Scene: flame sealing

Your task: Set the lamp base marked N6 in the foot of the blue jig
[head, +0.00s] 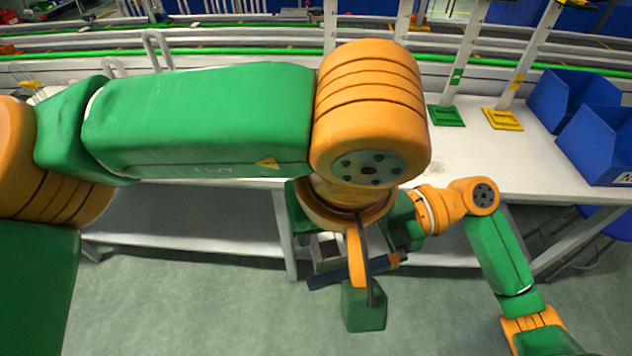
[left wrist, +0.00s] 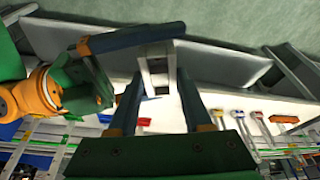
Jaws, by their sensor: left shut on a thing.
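My left gripper (left wrist: 158,82) is shut on a pale grey, angular piece, probably the lamp base (left wrist: 157,66), between its two dark fingers in the left wrist view. In the head view, what seems to be the same piece (head: 325,246) shows below my left wrist, in front of the table, mostly covered by the arm. No N6 mark can be read. My right gripper (head: 338,277) reaches in from the right, its long dark-blue finger close beside the grey piece; whether it is open or shut cannot be told. I cannot make out the blue jig for certain.
A white table (head: 465,160) stands beyond my grippers. On it are a green stand foot (head: 446,115), a yellow one (head: 503,119) and blue bins (head: 598,140) at the right. Small coloured feet (left wrist: 237,113) line the table in the left wrist view. My two arms are close together.

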